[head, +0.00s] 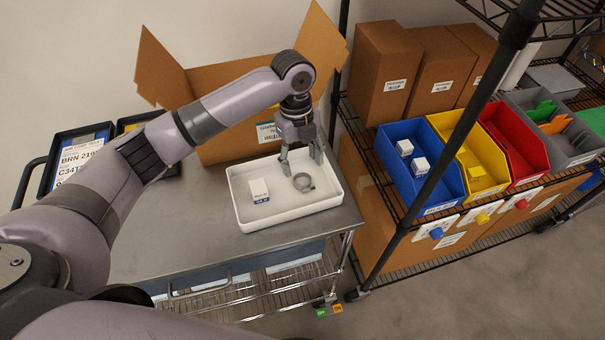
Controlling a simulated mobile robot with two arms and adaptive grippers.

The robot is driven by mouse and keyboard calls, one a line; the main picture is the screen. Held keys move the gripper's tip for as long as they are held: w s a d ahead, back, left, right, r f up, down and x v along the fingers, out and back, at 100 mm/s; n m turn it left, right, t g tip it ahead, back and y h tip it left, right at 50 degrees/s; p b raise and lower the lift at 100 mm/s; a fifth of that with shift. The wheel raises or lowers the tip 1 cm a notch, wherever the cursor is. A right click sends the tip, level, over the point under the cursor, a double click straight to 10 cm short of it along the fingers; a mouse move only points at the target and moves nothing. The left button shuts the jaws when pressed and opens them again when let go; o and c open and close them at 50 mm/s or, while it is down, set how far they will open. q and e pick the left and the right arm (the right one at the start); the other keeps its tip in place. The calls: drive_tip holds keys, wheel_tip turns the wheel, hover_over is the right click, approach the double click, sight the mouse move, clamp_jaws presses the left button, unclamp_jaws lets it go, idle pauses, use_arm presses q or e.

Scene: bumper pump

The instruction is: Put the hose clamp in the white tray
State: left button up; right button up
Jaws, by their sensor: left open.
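The hose clamp (303,182), a grey ring, lies inside the white tray (290,214) in its right half. The tray rests on a grey metal cart top. My left gripper (302,164) is open above the tray, fingers pointing down, just above and behind the clamp. A gap seems to show between the fingers and the clamp. A small white box (259,190) with a blue label edge stands in the tray left of the clamp. My right gripper is not in view.
An open cardboard box (222,92) stands behind the tray. Blue (440,190), yellow (478,178) and red (519,149) bins sit on a wire shelf at right, beyond a dark post. The cart top (180,225) is bare left of the tray.

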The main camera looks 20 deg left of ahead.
sight(300, 176)
use_arm(q)
wheel_tip(300, 176, up, 6)
drive_tip(key=b, duration=0.1)
drive_tip(key=shift+w+a+r, duration=0.2)
drive_tip(key=shift+w+a, duration=0.05)
drive_tip(key=shift+a, duration=0.05)
idle(0.5)
idle(1.5)
